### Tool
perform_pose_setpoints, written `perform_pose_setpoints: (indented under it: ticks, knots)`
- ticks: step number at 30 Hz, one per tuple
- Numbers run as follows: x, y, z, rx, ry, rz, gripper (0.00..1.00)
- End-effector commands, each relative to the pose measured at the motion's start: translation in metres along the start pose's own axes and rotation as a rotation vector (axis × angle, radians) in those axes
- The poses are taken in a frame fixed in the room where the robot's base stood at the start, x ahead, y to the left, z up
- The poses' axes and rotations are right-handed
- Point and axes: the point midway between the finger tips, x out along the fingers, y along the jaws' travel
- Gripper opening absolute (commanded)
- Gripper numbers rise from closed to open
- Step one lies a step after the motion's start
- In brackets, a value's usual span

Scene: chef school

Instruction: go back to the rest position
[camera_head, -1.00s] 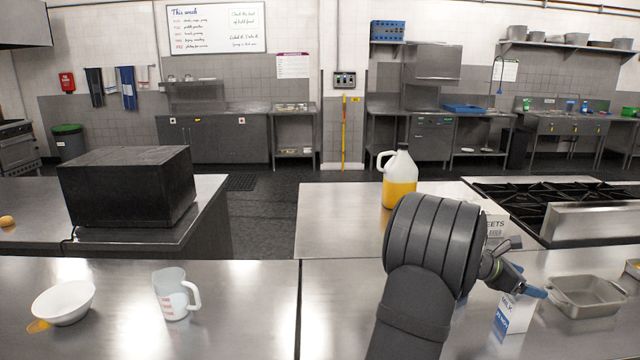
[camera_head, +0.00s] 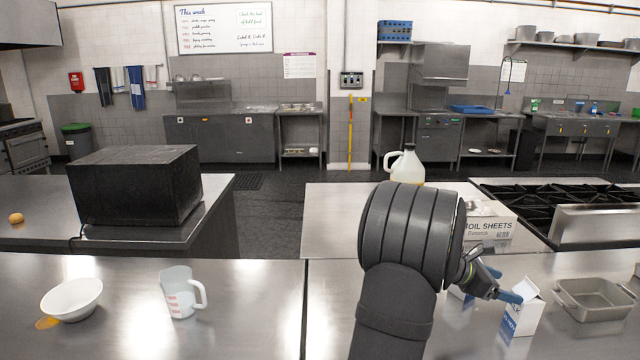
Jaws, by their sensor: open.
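My arm rises from the bottom right of the middle of the head view. My gripper (camera_head: 501,284) is at its right end, with blue fingertips spread apart and nothing between them. A white and blue milk carton (camera_head: 522,314) stands on the front counter just right of the lower fingertip. Whether the fingertip touches it I cannot tell. A small blue and white thing (camera_head: 461,294) shows partly behind the gripper.
A metal baking pan (camera_head: 594,306) is right of the carton. A foil sheets box (camera_head: 492,227) and a jug (camera_head: 405,165) stand behind my arm, partly hidden. A measuring cup (camera_head: 179,293) and white bowl (camera_head: 72,299) stand at left. The counter (camera_head: 255,325) between is clear.

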Motion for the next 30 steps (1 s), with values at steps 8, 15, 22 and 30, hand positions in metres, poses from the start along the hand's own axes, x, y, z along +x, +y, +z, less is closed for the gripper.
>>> perform_pose_setpoints:
  ticks: [8,15,22,30]
  knots:
    - [-0.005,-0.002,-0.001,-0.001,0.002,-0.005,0.76]
    - [0.043,-0.001,-0.001,0.0,0.002,-0.003,0.76]
    - [0.09,-0.001,-0.001,-0.001,0.002,-0.003,0.76]
    - [0.074,-0.009,0.044,0.002,0.0,-0.002,0.76]
